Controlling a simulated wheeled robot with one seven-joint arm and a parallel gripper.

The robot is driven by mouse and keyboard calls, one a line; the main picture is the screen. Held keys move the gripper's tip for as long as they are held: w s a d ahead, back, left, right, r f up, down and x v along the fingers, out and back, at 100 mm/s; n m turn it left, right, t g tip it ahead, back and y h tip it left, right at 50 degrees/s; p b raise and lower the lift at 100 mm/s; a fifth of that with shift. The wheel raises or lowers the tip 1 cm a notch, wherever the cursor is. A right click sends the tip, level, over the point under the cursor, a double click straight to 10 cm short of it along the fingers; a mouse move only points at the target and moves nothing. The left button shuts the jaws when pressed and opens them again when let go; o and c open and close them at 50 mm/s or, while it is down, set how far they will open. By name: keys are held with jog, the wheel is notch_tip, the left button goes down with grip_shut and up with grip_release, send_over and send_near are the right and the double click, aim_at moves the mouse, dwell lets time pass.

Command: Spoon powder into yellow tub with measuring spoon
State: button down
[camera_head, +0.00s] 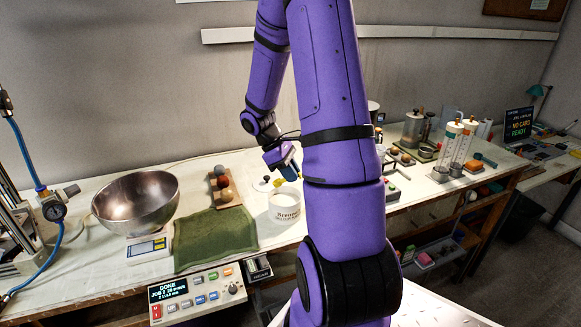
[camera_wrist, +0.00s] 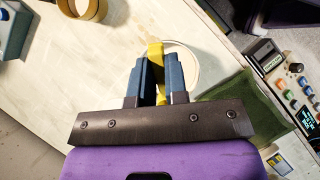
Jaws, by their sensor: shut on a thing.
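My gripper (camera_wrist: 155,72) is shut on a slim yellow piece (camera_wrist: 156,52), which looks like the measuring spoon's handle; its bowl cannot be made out. In the head view my gripper (camera_head: 288,172) is above and close to a white tub (camera_head: 284,214) with dark lettering. The tub's round pale rim (camera_wrist: 196,62) shows beyond the fingers in the wrist view. My arm covers part of the bench.
A green cloth (camera_head: 215,237) and a wooden rack (camera_head: 226,196) with balls lie left of the tub. A control panel (camera_head: 197,290) is at the front edge. Clear cylinders (camera_head: 450,145) stand at right.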

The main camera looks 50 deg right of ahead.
jog(key=shift+d+f, duration=0.1)
jog(key=shift+f, duration=3.75)
jog(key=shift+s+a+f, duration=0.25)
jog(key=shift+s+f, duration=0.05)
jog(key=shift+f, duration=0.2)
jog(key=shift+w+d+r, duration=0.1)
jog(key=shift+w+r, duration=0.1)
jog(key=shift+r, duration=0.5)
jog(key=shift+d+r, duration=0.15)
jog(key=shift+r, duration=3.45)
